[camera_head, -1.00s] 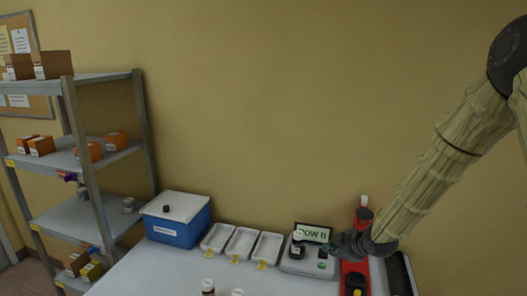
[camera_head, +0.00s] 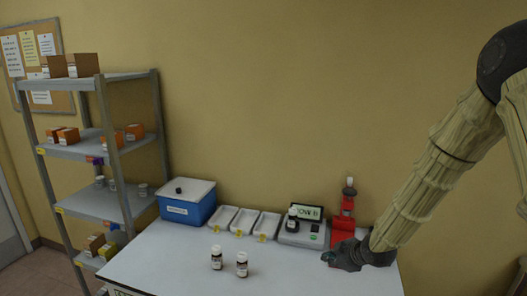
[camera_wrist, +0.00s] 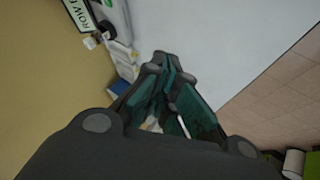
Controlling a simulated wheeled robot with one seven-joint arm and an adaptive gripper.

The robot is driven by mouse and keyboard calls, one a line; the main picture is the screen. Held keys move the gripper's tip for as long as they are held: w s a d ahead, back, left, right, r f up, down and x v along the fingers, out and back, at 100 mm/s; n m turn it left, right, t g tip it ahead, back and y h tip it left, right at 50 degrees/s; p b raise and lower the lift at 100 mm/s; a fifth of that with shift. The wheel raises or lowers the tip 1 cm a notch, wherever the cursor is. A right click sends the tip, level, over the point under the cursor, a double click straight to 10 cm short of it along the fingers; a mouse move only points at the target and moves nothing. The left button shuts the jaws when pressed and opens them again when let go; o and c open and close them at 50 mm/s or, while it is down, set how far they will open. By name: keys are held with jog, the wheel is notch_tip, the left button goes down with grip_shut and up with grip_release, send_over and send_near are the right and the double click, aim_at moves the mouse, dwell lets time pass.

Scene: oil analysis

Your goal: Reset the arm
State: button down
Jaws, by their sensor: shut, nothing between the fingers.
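My gripper (camera_head: 328,257) is at the right end of the white table in the head view, in front of the red device. Its fingers (camera_wrist: 160,75) are shut and empty in the wrist view, with the table top beyond them. My arm comes in from the right edge of the head view, bent at the elbow, with the forearm sloping down to the left. It hides part of the table's right end.
An analyser (camera_head: 303,238) with a lit screen and a dark bottle (camera_head: 292,220) stands beside the red device (camera_head: 343,219). Two bottles (camera_head: 217,257) stand near the front. Several white trays (camera_head: 243,222), a blue box (camera_head: 187,205) and a shelf (camera_head: 88,205) are leftward.

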jog(key=s+a+f+m+g+h, duration=0.1)
jog(key=s+f+m+g, duration=0.45)
jog(key=s+f, duration=1.55)
jog(key=s+d+f+m+g+h, duration=0.1)
jog(key=s+f+m, duration=0.3)
jog(key=s, duration=0.8)
jog(key=s+d+f+m+g+h, duration=0.15)
jog(key=s+f+m, duration=0.3)
jog(key=s, duration=0.75)
notch_tip(320, 180, down, 12)
jog(key=b, duration=1.1)
jog(key=shift+s+r, duration=0.25)
jog(key=shift+s, duration=0.2)
